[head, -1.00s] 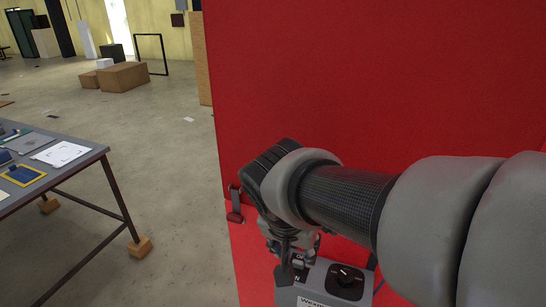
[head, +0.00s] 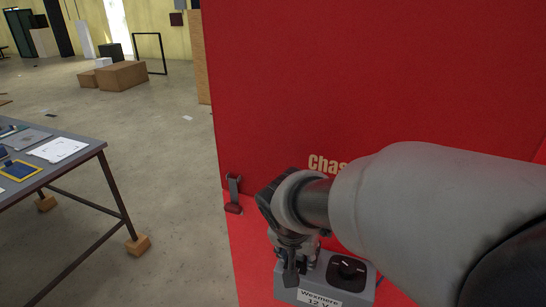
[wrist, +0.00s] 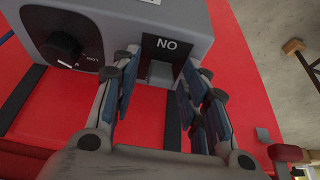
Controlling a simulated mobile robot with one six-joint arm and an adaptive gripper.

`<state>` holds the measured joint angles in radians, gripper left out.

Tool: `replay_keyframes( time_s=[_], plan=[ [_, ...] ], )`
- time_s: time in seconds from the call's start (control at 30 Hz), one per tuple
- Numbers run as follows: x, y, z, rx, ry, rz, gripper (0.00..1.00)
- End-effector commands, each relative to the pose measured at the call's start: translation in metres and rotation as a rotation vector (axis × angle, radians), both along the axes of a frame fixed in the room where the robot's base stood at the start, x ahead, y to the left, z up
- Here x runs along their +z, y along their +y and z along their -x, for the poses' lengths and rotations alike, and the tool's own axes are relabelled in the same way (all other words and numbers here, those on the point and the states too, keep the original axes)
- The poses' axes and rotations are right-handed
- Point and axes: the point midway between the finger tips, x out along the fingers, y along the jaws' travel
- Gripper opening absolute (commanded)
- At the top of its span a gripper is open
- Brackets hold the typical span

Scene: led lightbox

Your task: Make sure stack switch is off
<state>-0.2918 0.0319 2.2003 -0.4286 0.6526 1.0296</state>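A grey control box (head: 322,292) labelled "Wexmere 12 V" sits on the red surface in the head view, with a black dial (head: 347,271) on top. The box (wrist: 120,14) also fills the top of the wrist view, its dial (wrist: 62,48) at left. A dark switch panel there reads "ON" upside down, above a grey switch piece (wrist: 160,72); its position is hard to tell. My gripper (wrist: 163,62) is open, its fingers on either side of that switch with a gap between them. In the head view, my gripper (head: 290,268) partly hides the box's left end.
A tall red panel (head: 270,80) stands behind the box, with partly hidden lettering. A dark red-footed clip (head: 234,195) is at its left lower edge. A table (head: 95,151) with flat items stands at left. Concrete floor lies open between.

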Motion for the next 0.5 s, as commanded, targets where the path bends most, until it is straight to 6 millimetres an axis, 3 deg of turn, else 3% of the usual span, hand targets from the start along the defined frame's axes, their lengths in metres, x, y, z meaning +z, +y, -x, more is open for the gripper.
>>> replay_keyframes(
  time_s=[0.5],
  plan=[
    [0.0002,0.0001,0.0002,0.0,0.0,0.0,0.04]
  ],
)
